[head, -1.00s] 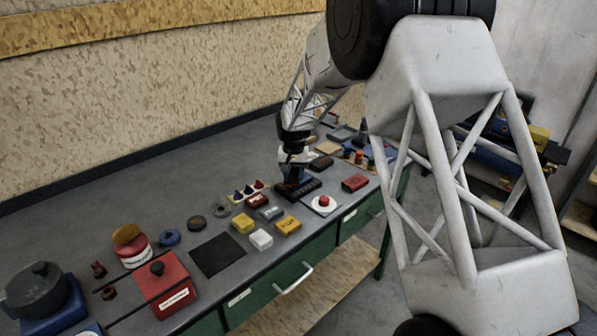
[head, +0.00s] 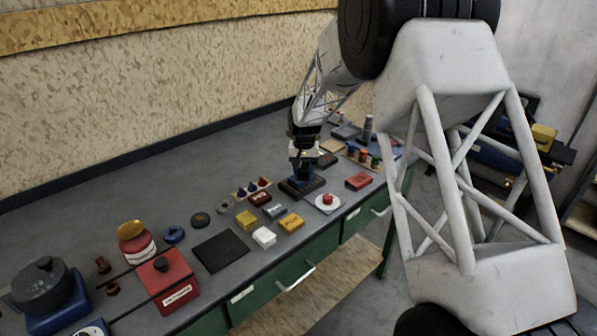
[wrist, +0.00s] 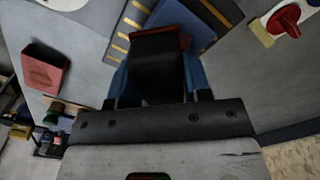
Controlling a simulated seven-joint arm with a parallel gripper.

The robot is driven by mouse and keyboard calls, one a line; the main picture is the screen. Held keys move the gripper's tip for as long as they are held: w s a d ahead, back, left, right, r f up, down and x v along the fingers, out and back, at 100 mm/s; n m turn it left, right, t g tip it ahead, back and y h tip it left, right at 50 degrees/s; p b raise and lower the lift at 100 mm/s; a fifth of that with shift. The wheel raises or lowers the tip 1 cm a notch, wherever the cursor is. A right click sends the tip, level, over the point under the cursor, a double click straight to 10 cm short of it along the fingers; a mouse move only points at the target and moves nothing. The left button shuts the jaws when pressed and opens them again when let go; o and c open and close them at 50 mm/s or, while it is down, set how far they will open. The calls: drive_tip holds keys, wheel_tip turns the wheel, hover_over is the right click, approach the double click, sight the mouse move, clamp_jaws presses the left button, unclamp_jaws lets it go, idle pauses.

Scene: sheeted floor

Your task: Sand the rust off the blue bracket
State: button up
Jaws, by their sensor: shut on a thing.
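My gripper (head: 304,166) is above the dark fixture with yellow marks (wrist: 221,10) on the bench. In the wrist view it is shut on a black block (wrist: 155,60) with a red-brown far edge. The blue bracket (wrist: 188,22) shows past the block, lying in or on the fixture. Blue surfaces also show on both sides of the block; I cannot tell whether they are bracket or fingers. The block hides much of the bracket, so I see no rust clearly. Whether the block touches the bracket cannot be told.
A red box (head: 358,181) and a red button on a white plate (head: 327,202) stand near the fixture. Bare bench shows behind.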

drive_tip(key=shift+w+d+f, duration=0.15)
drive_tip(key=shift+w+d, duration=0.2)
drive_tip(key=shift+w+d+r, duration=0.25)
drive_tip(key=shift+w+d, duration=0.3)
drive_tip(key=shift+d, duration=0.05)
drive_tip(key=shift+w+d+f, duration=0.15)
drive_tip(key=shift+w+d, duration=0.1)
drive_tip(key=shift+w+r, duration=0.15)
drive_tip(key=shift+r, duration=4.1)
drive_tip(key=shift+f, duration=0.25)
drive_tip(key=shift+f, duration=0.1)
